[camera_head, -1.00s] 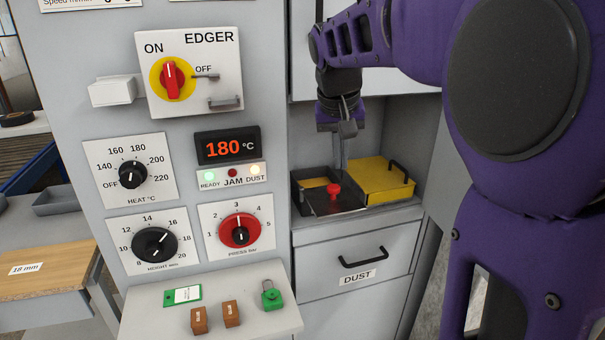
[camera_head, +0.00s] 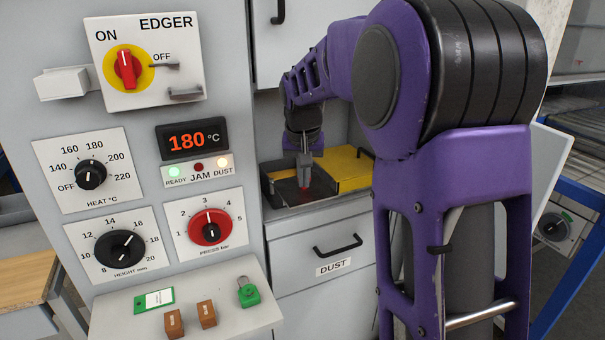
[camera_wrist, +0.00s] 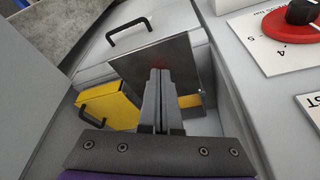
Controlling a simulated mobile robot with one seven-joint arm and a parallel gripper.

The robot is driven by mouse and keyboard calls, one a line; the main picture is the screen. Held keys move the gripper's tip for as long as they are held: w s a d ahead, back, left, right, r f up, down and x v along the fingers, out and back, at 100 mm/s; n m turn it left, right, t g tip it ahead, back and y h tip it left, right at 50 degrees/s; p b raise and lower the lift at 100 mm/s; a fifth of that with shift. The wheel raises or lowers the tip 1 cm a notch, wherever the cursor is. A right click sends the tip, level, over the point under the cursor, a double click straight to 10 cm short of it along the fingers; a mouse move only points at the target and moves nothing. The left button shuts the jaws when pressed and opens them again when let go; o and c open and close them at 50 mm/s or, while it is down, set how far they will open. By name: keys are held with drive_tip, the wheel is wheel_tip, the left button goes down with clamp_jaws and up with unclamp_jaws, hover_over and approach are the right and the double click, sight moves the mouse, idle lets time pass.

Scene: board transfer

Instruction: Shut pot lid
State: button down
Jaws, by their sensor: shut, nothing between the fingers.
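The pot is a dark, low, open-topped box (camera_head: 267,187) in the niche of the machine. Its lid is a flat dark metal plate (camera_head: 322,183), which also shows in the wrist view (camera_wrist: 192,60). In the head view a bit of the lid's red knob shows at the fingertips of my gripper (camera_head: 304,184). My gripper (camera_wrist: 160,74) is shut and empty, with its fingers pointing down over the lid. The fingers hide most of the knob, and I cannot tell whether they touch it. A yellow strip (camera_wrist: 189,101) shows beside the plate in the wrist view.
A yellow box (camera_head: 350,165) with a black handle stands right beside the pot. Niche walls close in around my gripper. Below is the DUST drawer (camera_head: 300,262) with a black handle. The control panel (camera_head: 140,130) stands to the left, above a shelf (camera_head: 230,318) with small items.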

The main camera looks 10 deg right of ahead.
drive_tip(key=shift+w+d+f, duration=0.15)
drive_tip(key=shift+w+d, duration=0.05)
drive_tip(key=shift+w, duration=0.65)
drive_tip(key=shift+d, duration=0.15)
drive_tip(key=shift+w+d+n+p, duration=0.15)
drive_tip(key=shift+w+n+p, duration=0.05)
drive_tip(key=shift+n+p, duration=0.2)
